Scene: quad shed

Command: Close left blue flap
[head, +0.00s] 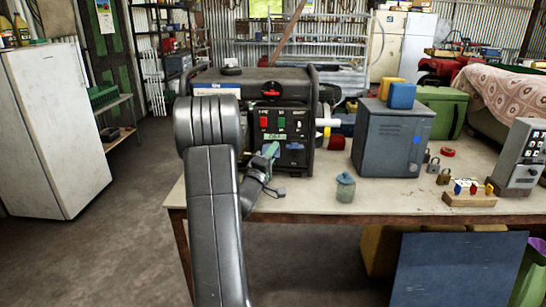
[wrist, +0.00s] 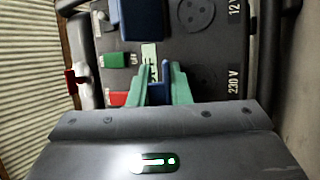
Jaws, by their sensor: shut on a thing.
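The generator (head: 270,85) stands on the workbench with its control panel facing me. My gripper (head: 268,151) is at the lower left of this panel. In the wrist view the panel is turned sideways. There, the green fingers of my gripper (wrist: 162,88) are shut on the left blue flap (wrist: 160,95), beside the round socket marked 230 V (wrist: 205,80). This socket face is uncovered. The other blue flap (wrist: 135,20) stands raised beside the 12 V socket (wrist: 195,12). In the head view my gripper hides the left flap.
Red (wrist: 118,98) and green (wrist: 116,60) switches sit close to the flaps. The dark frame tubes of the generator surround the panel. A blue-grey metal box (head: 393,138) and a small jar (head: 345,187) stand to the right on the workbench (head: 310,203). A white fridge (head: 60,125) stands left.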

